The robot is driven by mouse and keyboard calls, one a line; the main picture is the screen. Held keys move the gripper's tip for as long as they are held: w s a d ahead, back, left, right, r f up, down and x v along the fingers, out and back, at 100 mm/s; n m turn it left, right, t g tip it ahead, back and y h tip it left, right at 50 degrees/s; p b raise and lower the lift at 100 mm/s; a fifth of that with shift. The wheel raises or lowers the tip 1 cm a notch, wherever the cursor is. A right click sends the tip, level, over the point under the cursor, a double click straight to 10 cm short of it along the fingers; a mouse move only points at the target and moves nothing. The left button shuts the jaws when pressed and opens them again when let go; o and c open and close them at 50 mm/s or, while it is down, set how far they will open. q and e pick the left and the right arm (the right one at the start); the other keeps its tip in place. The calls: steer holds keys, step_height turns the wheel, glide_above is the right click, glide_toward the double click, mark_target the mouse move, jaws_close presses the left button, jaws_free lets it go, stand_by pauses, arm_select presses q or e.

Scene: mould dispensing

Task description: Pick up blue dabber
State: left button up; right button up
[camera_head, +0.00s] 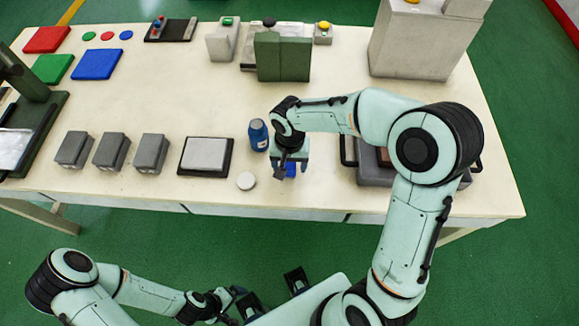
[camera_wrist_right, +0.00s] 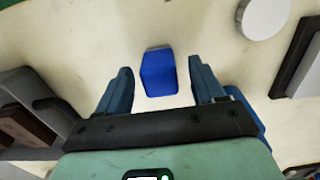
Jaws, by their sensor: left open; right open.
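The blue dabber (camera_head: 291,170) is a small blue block on the cream table, partly hidden by my right gripper (camera_head: 289,168) in the head view. In the right wrist view the blue dabber (camera_wrist_right: 159,72) lies ahead, between the lines of the two fingers. My right gripper (camera_wrist_right: 160,88) is open, with a finger on each side and clear gaps to the dabber. My left gripper (camera_head: 236,304) is low in front of the table, away from the dabber; its fingers are small in the view.
A blue bottle (camera_head: 258,136) stands just left of my right gripper. A white round disc (camera_head: 246,181) lies at front left of it. A grey mould box (camera_head: 378,174) with dark handles sits to the right. A black-framed pad (camera_head: 206,155) lies farther left.

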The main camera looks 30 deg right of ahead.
steer(key=shift+f, duration=0.2)
steer(key=c, duration=1.1)
steer(key=shift+o, duration=0.2)
steer(key=shift+r, duration=0.1)
